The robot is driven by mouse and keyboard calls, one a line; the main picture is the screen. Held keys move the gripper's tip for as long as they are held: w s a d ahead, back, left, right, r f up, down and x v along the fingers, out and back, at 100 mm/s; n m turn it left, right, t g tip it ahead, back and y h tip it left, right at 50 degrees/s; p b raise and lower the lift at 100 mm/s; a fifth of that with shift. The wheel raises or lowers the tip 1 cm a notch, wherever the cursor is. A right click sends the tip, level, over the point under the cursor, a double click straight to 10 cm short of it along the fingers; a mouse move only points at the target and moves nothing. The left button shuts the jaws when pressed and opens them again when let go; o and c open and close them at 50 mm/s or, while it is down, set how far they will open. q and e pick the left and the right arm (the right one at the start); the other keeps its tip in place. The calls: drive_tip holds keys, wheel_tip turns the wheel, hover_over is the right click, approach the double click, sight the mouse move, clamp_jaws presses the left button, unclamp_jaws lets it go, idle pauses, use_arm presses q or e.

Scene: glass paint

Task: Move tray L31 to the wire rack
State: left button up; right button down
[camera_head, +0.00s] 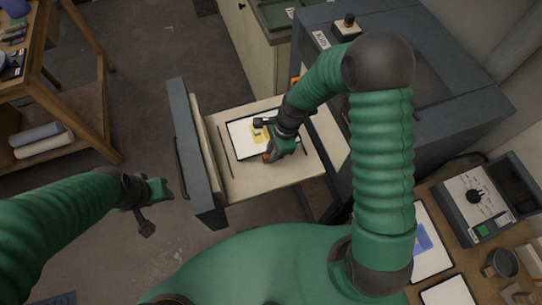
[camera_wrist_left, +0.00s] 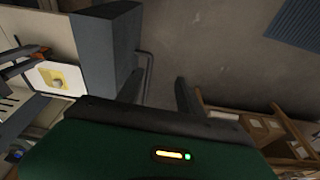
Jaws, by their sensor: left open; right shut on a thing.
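A white tray (camera_head: 240,141) with a dark edge and a yellow patch lies on the pulled-out kiln drawer (camera_head: 240,181). It also shows in the left wrist view (camera_wrist_left: 42,77), with a pale knob on the yellow patch. No label on it is legible. My right gripper (camera_head: 270,157) is at the tray's near edge and is shut on it; its hand hides the exact contact. My left gripper (camera_head: 165,190) is open and empty, left of the drawer over the floor. Its fingers show in the left wrist view (camera_wrist_left: 157,95). I cannot make out the wire rack.
The drawer's grey front (camera_head: 193,150) stands between my left gripper and the tray. The grey kiln (camera_head: 455,105) is at right. A bench at right holds another tray (camera_head: 432,262) with a blue patch and a control box (camera_head: 470,185). A wooden shelf (camera_head: 75,110) stands at left. Floor between is clear.

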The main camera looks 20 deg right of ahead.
wheel_tip(320, 180, up, 6)
drive_tip(key=shift+s+a+r, duration=0.1)
drive_tip(key=shift+r, duration=0.05)
drive_tip(key=shift+r+p, duration=0.85)
drive_tip(key=shift+p, duration=0.25)
drive_tip(key=shift+r+p, duration=0.45)
drive_tip(key=shift+p, duration=0.05)
drive_tip(key=shift+f, duration=0.15)
